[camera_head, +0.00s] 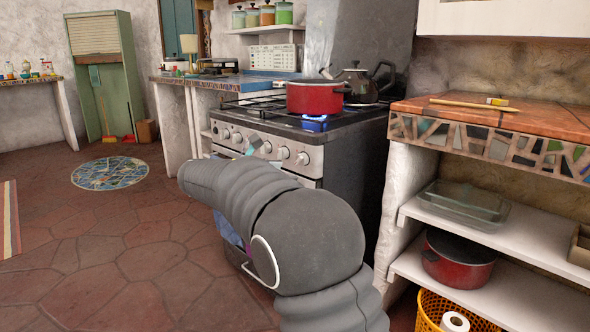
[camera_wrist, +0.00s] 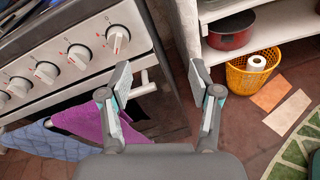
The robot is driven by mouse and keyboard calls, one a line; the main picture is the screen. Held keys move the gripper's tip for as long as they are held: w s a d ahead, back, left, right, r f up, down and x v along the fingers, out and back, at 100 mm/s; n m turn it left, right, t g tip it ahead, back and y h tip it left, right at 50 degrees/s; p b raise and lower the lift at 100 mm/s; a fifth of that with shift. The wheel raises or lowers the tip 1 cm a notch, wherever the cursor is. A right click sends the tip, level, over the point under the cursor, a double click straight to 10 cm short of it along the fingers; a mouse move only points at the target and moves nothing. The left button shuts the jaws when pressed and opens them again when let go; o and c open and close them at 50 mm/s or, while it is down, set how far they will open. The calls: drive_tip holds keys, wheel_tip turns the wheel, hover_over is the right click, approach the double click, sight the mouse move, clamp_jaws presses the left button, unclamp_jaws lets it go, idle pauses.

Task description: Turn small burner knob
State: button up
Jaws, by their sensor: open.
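The stove (camera_head: 345,150) has a front panel with a row of several white knobs, including an end knob (camera_head: 302,158). The same row shows at upper left in the wrist view, where the nearest knob (camera_wrist: 118,40) is at the right end. I cannot tell which knob is for the small burner. A blue flame (camera_head: 315,119) burns under a red pot (camera_head: 314,98). My gripper (camera_wrist: 160,74) is open and empty, with its left finger below the end knob, apart from it in the picture. In the head view my arm hides most of the gripper.
Purple cloth (camera_wrist: 98,130) and blue cloth (camera_wrist: 45,142) hang at the oven handle (camera_wrist: 140,90). Right of the stove is a shelf with a red pot (camera_head: 455,262) and a yellow basket (camera_head: 428,312). A kettle (camera_head: 356,82) stands on the stove.

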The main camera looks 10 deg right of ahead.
sight(297, 160)
drive_tip(key=w+a+f+n+t+h, duration=0.1)
drive_tip(key=w+a+n+t+h, duration=0.1)
drive_tip(key=w+a+n, duration=0.3)
drive_tip(key=w+d, duration=0.2)
drive_tip(key=d, duration=0.1)
drive_tip(key=w+d+m+b, duration=0.1)
drive_tip(key=w+d, duration=0.1)
drive_tip(key=d, duration=0.2)
drive_tip(key=w+d+m+b, duration=0.1)
drive_tip(key=w+d, duration=0.1)
drive_tip(key=d, duration=0.2)
drive_tip(key=shift+w+f, duration=0.15)
drive_tip(key=shift+w, duration=0.15)
drive_tip(key=shift+m, duration=0.3)
drive_tip(key=c, duration=1.1)
